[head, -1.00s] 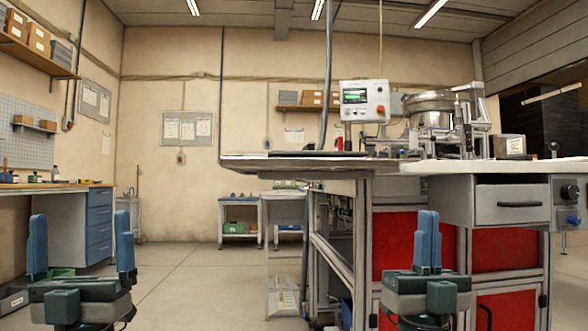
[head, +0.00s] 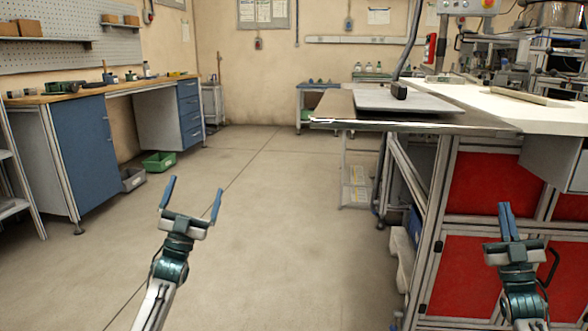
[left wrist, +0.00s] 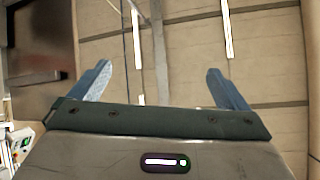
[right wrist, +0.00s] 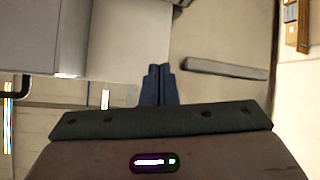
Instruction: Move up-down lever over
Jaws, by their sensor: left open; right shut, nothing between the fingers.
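I cannot make out the up-down lever in any view now. The workbench (head: 500,108) with a white top stands at the right in the head view, and its control panel (head: 468,5) is cut by the top edge. My left gripper (head: 192,187) is open and empty over bare floor, left of the bench. Its spread fingers show in the left wrist view (left wrist: 160,82) against the ceiling. My right gripper (head: 504,208) is shut and empty in front of the bench's red panels. Its closed fingers show in the right wrist view (right wrist: 158,72).
A grey plate (head: 385,101) with a small black block (head: 399,90) lies on the bench's left part. A blue-doored side bench (head: 78,160) stands at the left, with a green bin (head: 160,162) on the floor. The floor between the benches is clear.

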